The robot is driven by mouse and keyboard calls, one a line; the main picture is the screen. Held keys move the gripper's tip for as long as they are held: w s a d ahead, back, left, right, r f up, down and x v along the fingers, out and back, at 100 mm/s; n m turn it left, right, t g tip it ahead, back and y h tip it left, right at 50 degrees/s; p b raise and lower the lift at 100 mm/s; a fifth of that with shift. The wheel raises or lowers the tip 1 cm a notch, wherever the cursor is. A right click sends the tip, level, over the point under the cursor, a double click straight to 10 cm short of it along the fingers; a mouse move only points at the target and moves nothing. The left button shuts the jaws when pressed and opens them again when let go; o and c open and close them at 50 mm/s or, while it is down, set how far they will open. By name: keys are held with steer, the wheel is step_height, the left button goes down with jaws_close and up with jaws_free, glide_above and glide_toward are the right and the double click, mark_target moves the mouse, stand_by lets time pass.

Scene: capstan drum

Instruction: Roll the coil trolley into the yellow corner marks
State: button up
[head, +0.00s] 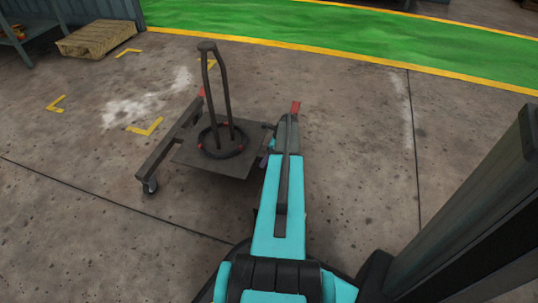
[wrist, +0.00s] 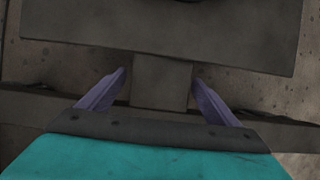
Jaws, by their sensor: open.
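The coil trolley (head: 185,154) is a dark frame with a flat plate, a caster at its near left corner, a black ring and a tall bent upright. It stands on the concrete right of the yellow corner marks (head: 147,128), with its left beam close to the nearest mark. My gripper (wrist: 160,76) is at the trolley's right side. In the wrist view its purple fingers are open, one on each side of a short grey bar (wrist: 161,92) between the trolley's plate (wrist: 225,35) and cross beam. In the head view my arm mostly hides the fingers.
A wooden pallet (head: 97,39) and a blue-grey cabinet (head: 88,10) stand at the back left. A green walkway (head: 330,32) with yellow edges crosses the back. The floor inside the marks is clear, with whitish stains. A dark column fills the right edge.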

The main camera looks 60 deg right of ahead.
steer(key=shift+b+x, duration=0.7)
steer(key=shift+x, duration=1.5)
